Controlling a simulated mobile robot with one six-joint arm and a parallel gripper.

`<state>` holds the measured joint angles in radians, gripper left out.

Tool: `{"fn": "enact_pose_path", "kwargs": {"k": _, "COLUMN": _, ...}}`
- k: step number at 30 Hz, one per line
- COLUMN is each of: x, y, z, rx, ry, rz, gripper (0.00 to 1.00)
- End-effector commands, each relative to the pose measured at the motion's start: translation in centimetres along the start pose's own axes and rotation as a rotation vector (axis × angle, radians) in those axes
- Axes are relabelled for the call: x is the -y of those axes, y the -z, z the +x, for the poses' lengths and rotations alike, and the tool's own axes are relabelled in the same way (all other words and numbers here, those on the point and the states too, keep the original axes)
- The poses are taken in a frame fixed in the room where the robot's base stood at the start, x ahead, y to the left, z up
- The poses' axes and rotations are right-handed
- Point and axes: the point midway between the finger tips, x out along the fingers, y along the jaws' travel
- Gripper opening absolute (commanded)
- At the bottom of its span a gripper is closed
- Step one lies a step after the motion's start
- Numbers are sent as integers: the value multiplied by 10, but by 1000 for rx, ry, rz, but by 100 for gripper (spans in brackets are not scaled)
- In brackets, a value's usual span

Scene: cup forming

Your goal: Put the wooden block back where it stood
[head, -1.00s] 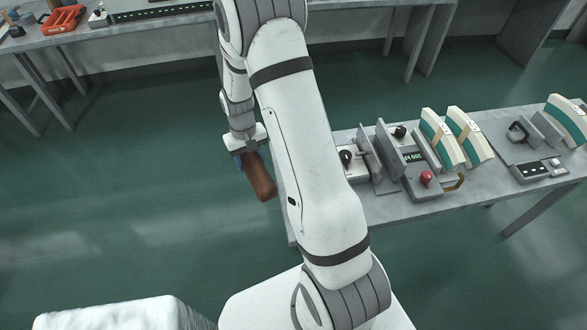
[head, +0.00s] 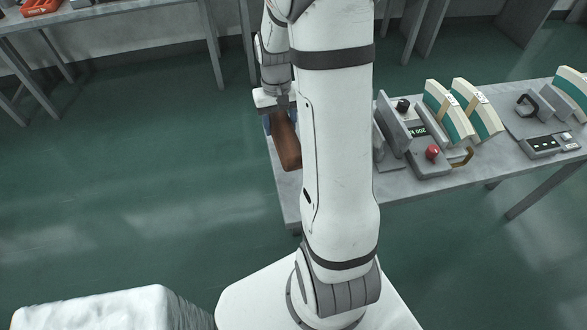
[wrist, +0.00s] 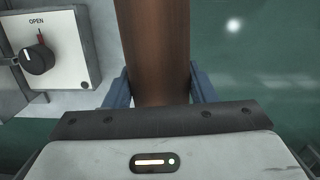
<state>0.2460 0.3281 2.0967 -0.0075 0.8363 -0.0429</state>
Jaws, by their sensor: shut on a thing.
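The wooden block (head: 287,148) is brown and long. My gripper (head: 281,112) is shut on it, and the block sticks out from the jaws toward the near side. In the head view it appears over or beside the left end of the grey table (head: 289,200); I cannot tell its height above the top. In the wrist view the block (wrist: 156,50) runs up the middle between two blue fingers, with green floor to its right. My arm hides part of the table.
A box with a black knob marked OPEN (wrist: 40,58) is left of the block in the wrist view. Machines with a red button (head: 432,152) and cream-green curved parts (head: 477,110) stand right of my arm. A white-covered surface (head: 95,312) is at lower left.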

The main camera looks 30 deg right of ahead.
Motion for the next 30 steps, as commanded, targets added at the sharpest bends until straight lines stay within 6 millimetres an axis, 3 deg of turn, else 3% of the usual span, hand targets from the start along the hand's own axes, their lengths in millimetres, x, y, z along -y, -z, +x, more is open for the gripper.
{"fn": "enact_pose_path", "kwargs": {"k": 3, "x": -22, "y": -15, "z": 2, "rx": -6, "ry": 6, "rz": 50, "gripper": 0}}
{"fn": "enact_pose_path", "kwargs": {"k": 7, "x": -32, "y": -26, "z": 0, "rx": -2, "ry": 9, "rz": 75, "gripper": 0}}
{"fn": "enact_pose_path", "kwargs": {"k": 16, "x": -34, "y": -24, "z": 44, "rx": 3, "ry": 10, "rz": 79, "gripper": 0}}
{"fn": "enact_pose_path", "kwargs": {"k": 30, "x": -35, "y": -17, "z": 92, "rx": 1, "ry": 10, "rz": 80, "gripper": 0}}
